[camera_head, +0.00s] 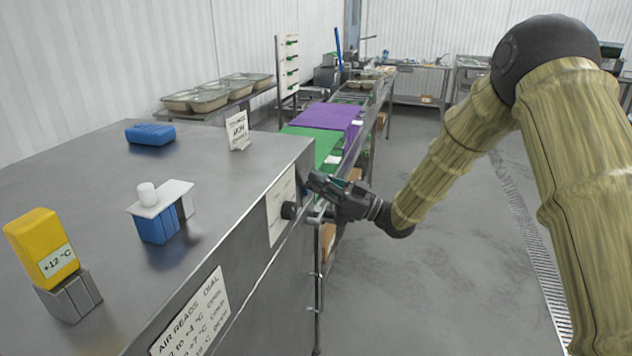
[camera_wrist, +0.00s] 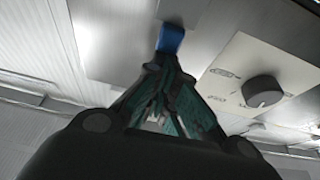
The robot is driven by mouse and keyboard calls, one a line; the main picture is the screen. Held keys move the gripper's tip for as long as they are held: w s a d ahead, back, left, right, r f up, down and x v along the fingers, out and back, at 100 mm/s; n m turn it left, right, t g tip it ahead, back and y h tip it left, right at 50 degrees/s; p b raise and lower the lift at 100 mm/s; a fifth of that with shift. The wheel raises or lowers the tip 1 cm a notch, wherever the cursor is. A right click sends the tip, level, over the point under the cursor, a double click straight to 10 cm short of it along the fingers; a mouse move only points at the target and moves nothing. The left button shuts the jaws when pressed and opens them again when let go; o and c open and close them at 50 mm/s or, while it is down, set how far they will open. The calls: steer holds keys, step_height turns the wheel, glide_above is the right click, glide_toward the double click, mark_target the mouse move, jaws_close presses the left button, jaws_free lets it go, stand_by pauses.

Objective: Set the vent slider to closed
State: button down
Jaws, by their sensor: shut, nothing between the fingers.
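My gripper (camera_head: 318,182) is at the front face of the steel cabinet, close to its far corner. In the wrist view my gripper (camera_wrist: 168,68) has its fingers closed together with nothing between them. A small blue tab (camera_wrist: 171,38) stands just past the fingertips on the metal face; it looks like the slider's handle. I cannot tell whether the fingertips touch it. No slider markings can be read.
A black dial knob (camera_wrist: 262,91) sits on a pale plate (camera_wrist: 240,65) beside the tab; the knob (camera_head: 290,210) also shows on the cabinet front. A yellow block (camera_head: 41,247) and several blue items stand on the cabinet top (camera_head: 215,185). The floor at right is open.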

mark_target(303, 161)
steer(key=shift+s+f, duration=0.1)
steer(key=shift+f, duration=0.25)
steer(key=shift+r, duration=0.1)
